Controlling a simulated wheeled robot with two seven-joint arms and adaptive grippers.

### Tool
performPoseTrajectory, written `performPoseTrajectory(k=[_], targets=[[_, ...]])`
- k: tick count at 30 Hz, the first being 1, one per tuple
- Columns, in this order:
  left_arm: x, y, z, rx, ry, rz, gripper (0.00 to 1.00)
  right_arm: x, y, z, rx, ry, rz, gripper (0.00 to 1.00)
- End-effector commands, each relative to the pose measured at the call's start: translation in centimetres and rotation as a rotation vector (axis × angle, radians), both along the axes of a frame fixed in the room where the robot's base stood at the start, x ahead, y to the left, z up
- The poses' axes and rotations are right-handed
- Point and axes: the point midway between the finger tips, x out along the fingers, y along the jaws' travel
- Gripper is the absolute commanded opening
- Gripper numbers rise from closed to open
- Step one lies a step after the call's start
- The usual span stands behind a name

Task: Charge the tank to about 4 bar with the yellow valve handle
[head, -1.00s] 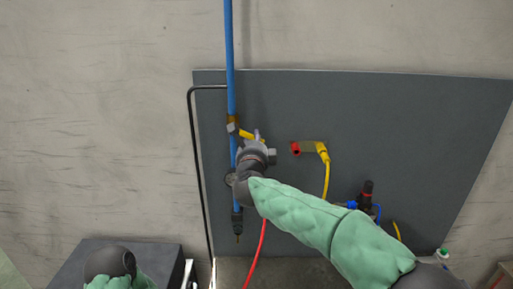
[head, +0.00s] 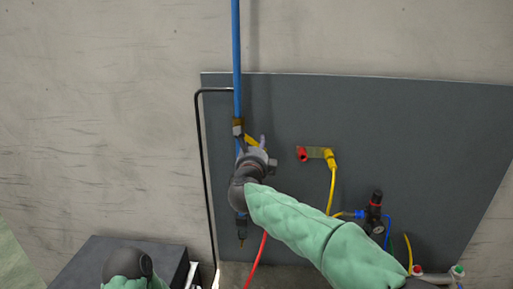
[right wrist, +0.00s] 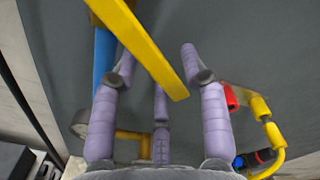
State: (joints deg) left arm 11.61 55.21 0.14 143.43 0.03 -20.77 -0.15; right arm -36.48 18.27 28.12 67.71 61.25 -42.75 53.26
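The yellow valve handle (head: 252,141) sits on the blue pipe (head: 236,50) and slants down to the right. My right gripper (head: 261,142) is at the handle's free end. In the right wrist view the handle (right wrist: 145,48) crosses between the spread purple fingers of that gripper (right wrist: 158,62). The fingers are apart and not closed on it; I cannot tell whether one touches it. A round gauge (right wrist: 80,124) shows edge-on in that view, its dial unreadable; my wrist hides it in the head view. My left gripper is out of view; only part of its arm shows at bottom left.
A red fitting (head: 302,155) and a yellow hose (head: 332,190) are on the grey panel (head: 420,130) to the right. A black regulator (head: 374,212) is lower right. A red hose (head: 257,260) hangs below my wrist. A dark box (head: 85,262) stands bottom left.

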Motion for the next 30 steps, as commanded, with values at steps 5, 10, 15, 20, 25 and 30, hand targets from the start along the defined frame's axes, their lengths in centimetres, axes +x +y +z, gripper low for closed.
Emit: performPoseTrajectory(k=[5,10,15,20,25,30], targets=[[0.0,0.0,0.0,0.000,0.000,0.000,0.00,0.0,0.0,0.1,0.000,-0.001,0.000,0.52],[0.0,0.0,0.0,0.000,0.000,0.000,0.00,-0.1,0.0,0.1,0.000,-0.001,0.000,0.52],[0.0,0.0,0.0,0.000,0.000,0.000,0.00,-1.4,0.0,0.2,0.001,-0.003,0.000,0.52],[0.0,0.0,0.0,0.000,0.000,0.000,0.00,-4.0,0.0,0.2,0.000,-0.002,0.003,0.52],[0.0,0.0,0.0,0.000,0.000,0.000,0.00,-7.3,0.0,0.2,0.001,-0.003,0.002,0.52],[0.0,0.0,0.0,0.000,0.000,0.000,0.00,-10.0,0.0,0.1,0.001,-0.001,0.002,0.52]])
